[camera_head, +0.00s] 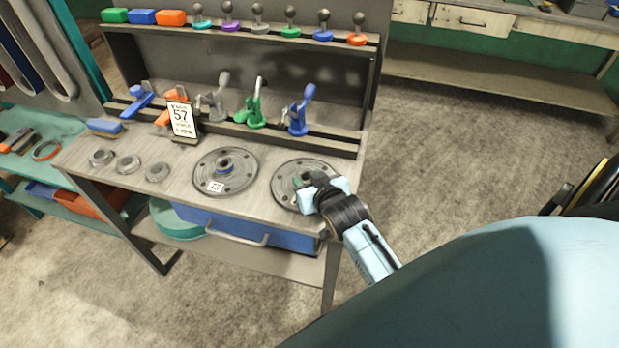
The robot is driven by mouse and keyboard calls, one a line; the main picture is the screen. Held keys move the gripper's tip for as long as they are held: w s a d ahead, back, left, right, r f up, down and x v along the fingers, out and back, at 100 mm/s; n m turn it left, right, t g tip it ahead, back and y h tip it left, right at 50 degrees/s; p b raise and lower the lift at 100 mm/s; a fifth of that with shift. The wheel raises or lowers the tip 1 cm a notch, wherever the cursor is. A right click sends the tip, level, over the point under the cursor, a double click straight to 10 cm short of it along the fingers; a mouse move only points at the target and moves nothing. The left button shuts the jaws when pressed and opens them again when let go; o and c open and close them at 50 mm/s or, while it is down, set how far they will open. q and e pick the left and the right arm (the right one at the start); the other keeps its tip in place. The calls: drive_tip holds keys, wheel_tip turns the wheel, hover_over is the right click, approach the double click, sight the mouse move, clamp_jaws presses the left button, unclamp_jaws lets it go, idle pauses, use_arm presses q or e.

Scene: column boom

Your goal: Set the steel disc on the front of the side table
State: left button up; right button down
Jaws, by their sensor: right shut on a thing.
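A grey steel disc (283,180) with holes in it is at the right end of the grey table top (190,188). My right gripper (300,188) comes in from the lower right over this disc and is shut at its middle, where a bit of green shows. The gripper and wrist hide the disc's near right part. I cannot tell whether the disc rests on the top or is just above it. My left gripper is not in view.
Several small grey rings (128,164) lie left of the discs. A number card (182,119), clamps (298,118) and a rack shelf (330,46) stand behind. A blue drawer (290,240) is below the top. Open floor (470,140) lies to the right.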

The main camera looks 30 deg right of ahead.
drive_tip(key=shift+w+r, duration=0.1)
drive_tip(key=c, duration=0.8)
unclamp_jaws()
drive_tip(key=shift+o, duration=0.2)
drive_tip(key=p+v, duration=0.1)
drive_tip(key=v, duration=1.1)
drive_tip(key=shift+a, duration=0.1)
